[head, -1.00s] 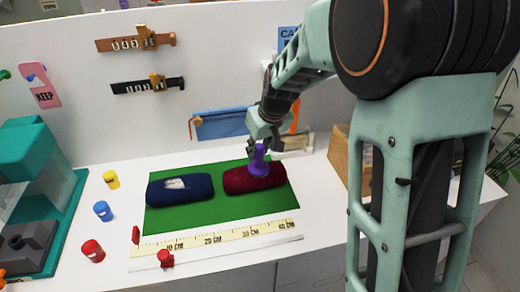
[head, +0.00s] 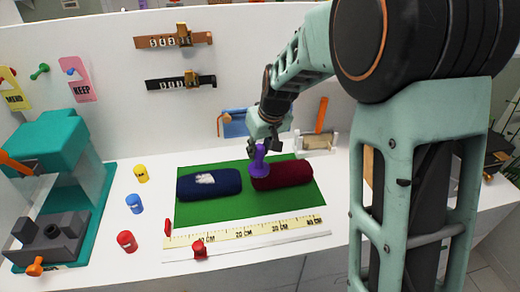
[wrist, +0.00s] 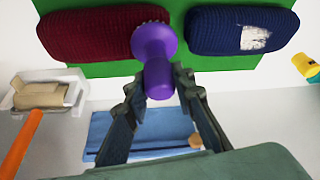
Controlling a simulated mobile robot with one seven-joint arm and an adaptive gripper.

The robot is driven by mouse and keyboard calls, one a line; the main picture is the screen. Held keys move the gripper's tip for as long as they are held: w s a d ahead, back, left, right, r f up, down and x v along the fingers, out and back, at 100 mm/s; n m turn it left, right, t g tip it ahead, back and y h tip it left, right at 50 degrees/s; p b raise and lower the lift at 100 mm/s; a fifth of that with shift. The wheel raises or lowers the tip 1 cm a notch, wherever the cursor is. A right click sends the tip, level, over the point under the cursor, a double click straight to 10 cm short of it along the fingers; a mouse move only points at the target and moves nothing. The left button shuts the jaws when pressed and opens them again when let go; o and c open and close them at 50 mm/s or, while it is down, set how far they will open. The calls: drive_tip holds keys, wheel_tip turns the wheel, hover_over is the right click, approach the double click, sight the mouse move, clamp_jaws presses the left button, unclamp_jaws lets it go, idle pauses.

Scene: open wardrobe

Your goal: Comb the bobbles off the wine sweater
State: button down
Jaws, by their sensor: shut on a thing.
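The wine sweater (head: 290,176) lies as a dark red roll on the right of the green mat (head: 215,213). My gripper (head: 262,146) is shut on the handle of a purple comb tool (head: 260,167). The tool's wide toothed head is at the left end of the wine sweater in the head view and appears to rest against it. In the wrist view the purple tool (wrist: 155,42) overlaps the edge of the wine sweater (wrist: 85,38) that faces the navy roll. I cannot make out bobbles on the wine sweater.
A navy roll (head: 222,186) with a pale patch lies close on the left. A yellow ruler (head: 250,233) lies in front. Yellow, blue and red pots (head: 126,241) stand left. A blue pouch (head: 235,122) and a pale holder (head: 316,142) are behind.

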drive_tip(key=r, duration=0.1)
drive_tip(key=r+p, duration=0.1)
drive_tip(key=r, duration=0.1)
drive_tip(key=shift+d+r, duration=0.1)
drive_tip(key=shift+d, duration=0.25)
drive_tip(key=shift+w+r+p, duration=0.1)
drive_tip(key=shift+r+p, duration=1.4)
drive_tip(key=shift+r, duration=0.85)
